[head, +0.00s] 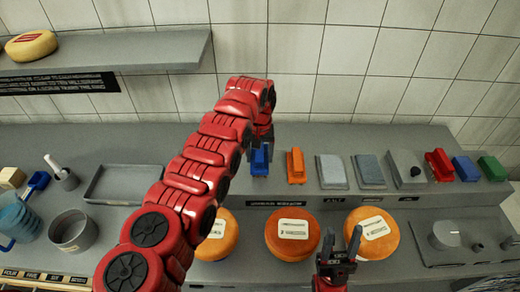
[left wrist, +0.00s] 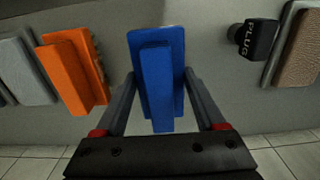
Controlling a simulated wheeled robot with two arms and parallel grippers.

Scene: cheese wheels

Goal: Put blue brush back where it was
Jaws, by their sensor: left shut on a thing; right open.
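The blue brush (head: 259,162) is at the raised ledge at the back, just left of the orange brush (head: 296,166). My left gripper (head: 262,140) reaches it from above and is shut on it. In the left wrist view the blue brush (left wrist: 158,75) sits between the two fingers of my left gripper (left wrist: 163,98), with the orange brush (left wrist: 75,72) beside it, apart. I cannot tell whether the blue brush touches the ledge. My right gripper (head: 340,246) is open and empty over the lower counter, between two cheese wheels.
Grey pads (head: 331,172), a red brush (head: 439,165), another blue block (head: 466,168) and a green one (head: 491,168) line the ledge (head: 310,145). Orange cheese wheels (head: 279,247) stand below. A black plug (left wrist: 256,40) is near the blue brush. My left arm hides part of the counter.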

